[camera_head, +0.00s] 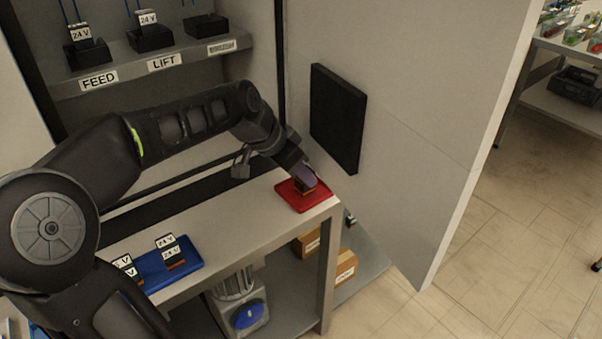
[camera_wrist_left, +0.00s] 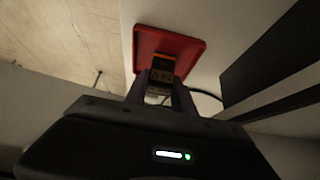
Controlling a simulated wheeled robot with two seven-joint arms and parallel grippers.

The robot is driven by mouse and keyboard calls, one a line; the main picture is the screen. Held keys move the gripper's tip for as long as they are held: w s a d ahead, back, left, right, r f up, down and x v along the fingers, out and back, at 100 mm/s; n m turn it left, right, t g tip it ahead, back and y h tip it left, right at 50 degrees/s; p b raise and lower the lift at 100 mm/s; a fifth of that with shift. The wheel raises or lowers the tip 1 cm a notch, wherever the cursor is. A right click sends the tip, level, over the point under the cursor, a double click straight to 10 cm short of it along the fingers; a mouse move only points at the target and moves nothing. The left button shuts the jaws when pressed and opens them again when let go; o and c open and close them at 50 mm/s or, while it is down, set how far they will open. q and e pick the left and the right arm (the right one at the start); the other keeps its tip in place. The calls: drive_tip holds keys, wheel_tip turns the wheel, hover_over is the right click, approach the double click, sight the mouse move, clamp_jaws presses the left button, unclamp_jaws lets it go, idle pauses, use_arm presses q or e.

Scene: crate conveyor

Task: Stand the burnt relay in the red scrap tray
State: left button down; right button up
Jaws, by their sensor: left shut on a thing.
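The red scrap tray (camera_head: 292,199) lies on the right end of the grey bench in the head view; its rim also shows in the left wrist view (camera_wrist_left: 190,45). My left gripper (camera_head: 307,183) is over the tray and shut on the burnt relay (camera_head: 304,190), a small dark and orange block. In the left wrist view the relay (camera_wrist_left: 163,62) sits between the fingertips, in front of the tray. I cannot tell whether its base touches the tray floor. My right gripper is not in view.
A blue tray (camera_head: 193,263) with relays marked 24 V stands on the bench (camera_head: 235,235). A shelf labelled FEED and LIFT (camera_head: 110,78) holds black sockets with relays. A cabinet door (camera_head: 410,110) with a black panel (camera_head: 338,118) stands beside the red tray. Cardboard boxes (camera_head: 338,264) lie below.

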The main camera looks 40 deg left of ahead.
use_arm(q)
drive_tip(key=shift+f, duration=0.2)
drive_tip(key=c, duration=1.1)
unclamp_jaws()
drive_tip(key=shift+r, duration=0.1)
drive_tip(key=shift+o, duration=0.2)
drive_tip(key=shift+r, duration=0.1)
drive_tip(key=shift+r, duration=0.2)
drive_tip(key=p+v, duration=0.3)
drive_tip(key=v, duration=0.8)
drive_tip(key=shift+s+r, duration=0.25)
drive_tip(key=shift+r, duration=0.05)
